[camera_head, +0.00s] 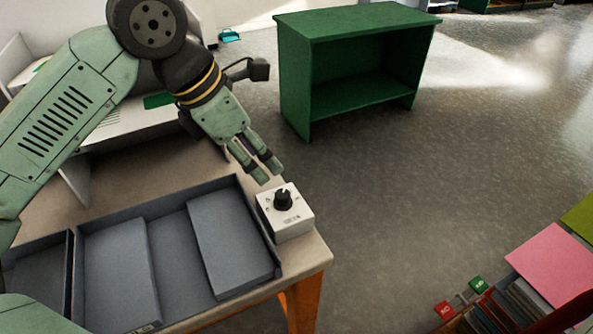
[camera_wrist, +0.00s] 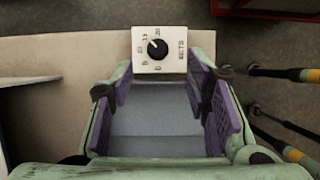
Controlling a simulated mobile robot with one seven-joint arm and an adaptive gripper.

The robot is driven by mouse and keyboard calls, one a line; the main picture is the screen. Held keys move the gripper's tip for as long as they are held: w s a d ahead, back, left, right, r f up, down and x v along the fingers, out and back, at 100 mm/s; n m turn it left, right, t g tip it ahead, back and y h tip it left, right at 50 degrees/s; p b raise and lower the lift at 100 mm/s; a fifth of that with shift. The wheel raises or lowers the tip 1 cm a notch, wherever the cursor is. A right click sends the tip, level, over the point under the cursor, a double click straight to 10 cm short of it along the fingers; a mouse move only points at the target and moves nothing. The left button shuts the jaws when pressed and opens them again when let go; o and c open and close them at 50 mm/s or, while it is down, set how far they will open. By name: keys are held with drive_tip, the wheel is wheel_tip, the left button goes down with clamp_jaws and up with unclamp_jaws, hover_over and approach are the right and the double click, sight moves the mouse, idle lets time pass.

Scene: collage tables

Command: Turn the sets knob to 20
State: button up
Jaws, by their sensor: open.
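The sets knob (camera_head: 283,200) is a black round dial on top of a small white box (camera_head: 290,222) at the tray-side corner of the table. In the wrist view the knob (camera_wrist: 158,48) sits at top centre, with numbers around it and "SETS" printed along the box's right side. Its light pointer mark faces up-left in that view, roughly toward the 15; the exact reading is too small to tell. My gripper (camera_head: 271,175) is open and empty, pointing down just behind the box and apart from the knob. The purple finger pads show wide apart in the wrist view.
A grey tray (camera_head: 178,215) with compartments lies directly left of the box. The table edge (camera_head: 325,262) is close on the box's right. A green shelf (camera_head: 355,45) stands on the floor behind. Coloured folders (camera_head: 550,262) are at lower right.

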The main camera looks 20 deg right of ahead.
sight(282, 193)
drive_tip(key=x, duration=0.3)
drive_tip(key=p+x, duration=0.1)
drive_tip(key=x, duration=0.7)
drive_tip(key=shift+w+a+f+p, duration=0.2)
drive_tip(key=shift+w+a+p, duration=0.1)
drive_tip(key=shift+a, duration=0.1)
drive_tip(key=shift+s, duration=0.1)
clamp_jaws()
